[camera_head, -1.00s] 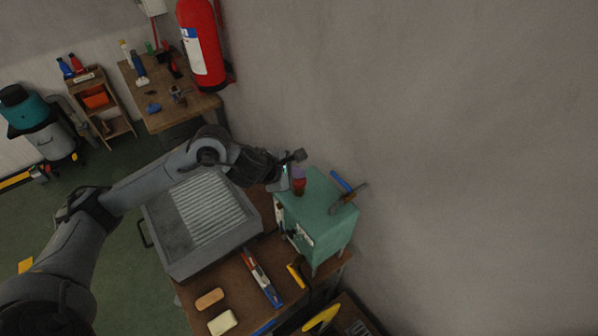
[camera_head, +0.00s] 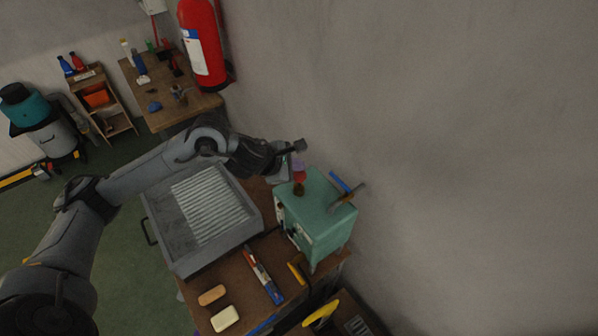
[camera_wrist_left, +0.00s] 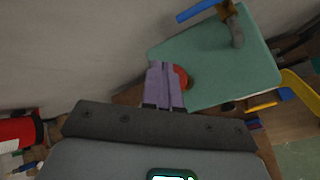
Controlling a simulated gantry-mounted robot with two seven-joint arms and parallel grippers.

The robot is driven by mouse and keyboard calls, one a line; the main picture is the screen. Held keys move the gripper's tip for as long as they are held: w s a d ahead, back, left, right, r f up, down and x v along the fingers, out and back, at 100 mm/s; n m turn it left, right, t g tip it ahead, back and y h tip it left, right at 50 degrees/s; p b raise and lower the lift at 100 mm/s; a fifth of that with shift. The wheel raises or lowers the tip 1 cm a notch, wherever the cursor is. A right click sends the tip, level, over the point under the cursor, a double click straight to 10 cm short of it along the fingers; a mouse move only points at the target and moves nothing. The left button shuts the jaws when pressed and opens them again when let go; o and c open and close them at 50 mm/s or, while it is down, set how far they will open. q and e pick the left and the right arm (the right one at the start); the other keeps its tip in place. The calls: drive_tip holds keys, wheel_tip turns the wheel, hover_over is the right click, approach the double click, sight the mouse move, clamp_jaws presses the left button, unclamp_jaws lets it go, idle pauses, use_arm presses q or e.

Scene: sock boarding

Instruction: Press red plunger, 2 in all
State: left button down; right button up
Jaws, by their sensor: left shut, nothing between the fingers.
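The red plunger (camera_head: 299,177) stands on top of a teal box (camera_head: 325,215), near its back left corner, above a dark base. My left gripper (camera_head: 298,166) is shut and empty, its purple fingertips right at the plunger's top. In the left wrist view the shut purple fingers (camera_wrist_left: 164,84) partly cover the red plunger (camera_wrist_left: 181,76) beside the teal box top (camera_wrist_left: 225,65). I cannot tell whether they touch. My right gripper is not in view.
A grey ribbed tray (camera_head: 165,235) stands left of the box under my left arm. Brushes and blocks lie on the bench front. A wall rises close behind.

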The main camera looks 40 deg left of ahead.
sight(297, 177)
use_arm(q)
drive_tip(key=shift+r, duration=0.1)
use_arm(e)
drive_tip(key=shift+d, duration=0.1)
use_arm(q)
drive_tip(key=shift+r+p, duration=1.85)
drive_tip(key=shift+r, duration=0.6)
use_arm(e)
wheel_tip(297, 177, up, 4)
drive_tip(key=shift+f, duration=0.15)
use_arm(q)
drive_tip(key=shift+d+f, duration=0.1)
idle(0.4)
